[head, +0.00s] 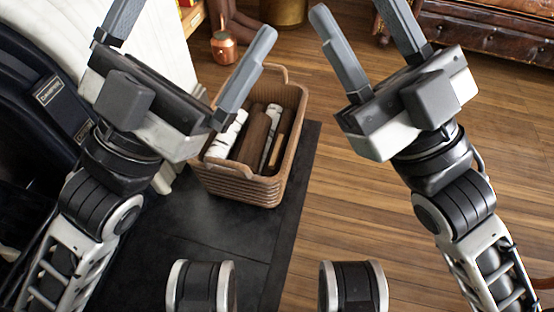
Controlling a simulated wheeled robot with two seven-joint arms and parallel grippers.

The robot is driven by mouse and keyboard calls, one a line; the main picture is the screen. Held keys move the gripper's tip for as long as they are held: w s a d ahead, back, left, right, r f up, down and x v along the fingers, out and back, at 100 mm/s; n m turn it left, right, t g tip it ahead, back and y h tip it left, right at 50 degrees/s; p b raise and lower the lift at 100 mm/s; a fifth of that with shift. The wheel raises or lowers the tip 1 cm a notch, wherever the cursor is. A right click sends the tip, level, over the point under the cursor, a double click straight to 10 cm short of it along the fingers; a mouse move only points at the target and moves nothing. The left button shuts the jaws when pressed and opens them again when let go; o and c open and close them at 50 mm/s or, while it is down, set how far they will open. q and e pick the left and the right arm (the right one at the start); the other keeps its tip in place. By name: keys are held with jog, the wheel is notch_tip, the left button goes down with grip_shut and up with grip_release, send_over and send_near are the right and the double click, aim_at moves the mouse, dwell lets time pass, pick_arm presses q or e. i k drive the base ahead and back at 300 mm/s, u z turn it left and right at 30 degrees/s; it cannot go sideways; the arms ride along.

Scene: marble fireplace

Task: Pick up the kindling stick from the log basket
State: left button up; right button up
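The log basket (248,187) is a brown woven basket standing partly on a dark hearth slab. Several pieces of wood lie in it: a white birch log (226,136), a brown log (254,137), and thinner pieces on the right. A slim light-brown stick (278,150) at the right side looks like the kindling stick. My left gripper (192,32) is open and empty, above and left of the basket, and its right finger hides part of the basket's far left side. My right gripper (358,18) is open and empty, right of the basket and apart from it.
A black stove or fireplace front (40,100) and pale marble (165,40) stand at the left. The dark hearth slab (220,240) lies below the basket. A copper pot (224,48) stands behind. A brown leather seat (490,35) is at the far right. The wooden floor (340,210) is clear.

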aim_at(272, 164)
jog(key=z, duration=1.55)
jog(key=i, duration=1.45)
jog(key=u, duration=0.75)
jog(key=i, duration=1.6)
jog(key=u, duration=4.95)
jog(key=i, duration=0.5)
